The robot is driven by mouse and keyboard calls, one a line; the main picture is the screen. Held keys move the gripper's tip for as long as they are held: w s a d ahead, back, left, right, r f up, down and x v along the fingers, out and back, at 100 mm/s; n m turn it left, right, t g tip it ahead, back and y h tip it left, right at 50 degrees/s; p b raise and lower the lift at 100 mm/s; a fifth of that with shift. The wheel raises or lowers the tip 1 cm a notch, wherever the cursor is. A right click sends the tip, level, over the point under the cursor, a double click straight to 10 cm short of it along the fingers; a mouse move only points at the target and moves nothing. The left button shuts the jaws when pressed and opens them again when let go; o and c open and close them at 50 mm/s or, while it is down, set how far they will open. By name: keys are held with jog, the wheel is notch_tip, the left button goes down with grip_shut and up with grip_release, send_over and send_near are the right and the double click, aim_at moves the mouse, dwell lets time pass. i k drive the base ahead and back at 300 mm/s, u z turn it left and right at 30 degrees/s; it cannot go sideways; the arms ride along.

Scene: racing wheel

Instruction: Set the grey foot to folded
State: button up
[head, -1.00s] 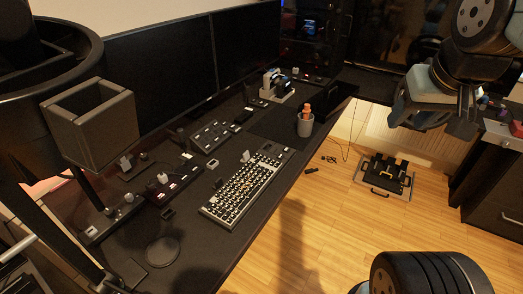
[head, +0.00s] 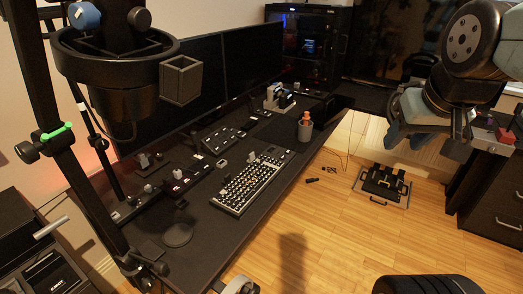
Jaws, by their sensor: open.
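I cannot tell for sure which part is the grey foot. A small light-grey upright piece (head: 252,156) stands at the far edge of the keyboard (head: 246,186) on the black desk. A grey rounded part (head: 240,286) is cut off by the bottom edge of the head view, at the desk's near end. My gripper (head: 425,146) hangs at the upper right, open and empty, over the floor and well apart from the desk. Its fingertips are partly dark and hard to make out.
The black desk (head: 262,225) bears button boxes (head: 220,138), a cup (head: 305,130) and monitors (head: 254,60). Black pedals (head: 385,182) sit on the wooden floor. A dark post (head: 72,180) with a ring stands at left. Drawers (head: 486,200) stand at right. The floor between is mostly clear.

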aim_at(252, 156)
jog(key=u, duration=0.15)
jog(key=i, duration=0.95)
jog(key=z, duration=0.1)
